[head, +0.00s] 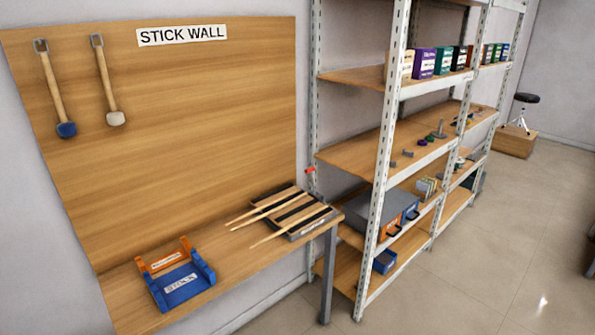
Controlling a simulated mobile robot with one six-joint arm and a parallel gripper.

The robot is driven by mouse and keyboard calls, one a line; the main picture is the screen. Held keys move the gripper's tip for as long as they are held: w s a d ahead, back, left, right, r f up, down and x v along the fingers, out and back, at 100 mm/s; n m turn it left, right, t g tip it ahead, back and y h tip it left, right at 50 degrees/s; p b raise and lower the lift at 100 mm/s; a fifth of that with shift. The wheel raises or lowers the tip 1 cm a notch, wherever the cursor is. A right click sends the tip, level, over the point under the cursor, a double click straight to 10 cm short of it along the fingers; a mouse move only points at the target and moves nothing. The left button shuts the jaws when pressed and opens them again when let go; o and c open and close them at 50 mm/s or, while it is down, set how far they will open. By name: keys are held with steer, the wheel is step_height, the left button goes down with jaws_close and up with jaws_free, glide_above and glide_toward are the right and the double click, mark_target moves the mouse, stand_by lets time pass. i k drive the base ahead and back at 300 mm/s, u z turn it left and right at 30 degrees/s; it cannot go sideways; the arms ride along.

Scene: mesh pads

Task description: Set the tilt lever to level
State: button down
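No part that I can clearly make out as a tilt lever shows in the head view. A small red piece (310,170) sticks out by the shelf's left post, just beyond the far end of the wooden bench (228,262); it is too small to tell what it is or how it is set. My gripper is not in view.
On the bench stand a blue and orange holder (184,284) and a dark rack (303,222) with several pale sticks. Two mallets (108,88) hang on the wooden board (200,130). Metal shelves (352,159) stand right of the bench.

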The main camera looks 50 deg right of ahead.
mark_target(310, 170)
steer(key=u, duration=0.9)
steer(key=k, duration=1.35)
steer(key=z, duration=1.2)
steer(key=i, duration=0.65)
steer(key=u, duration=0.2)
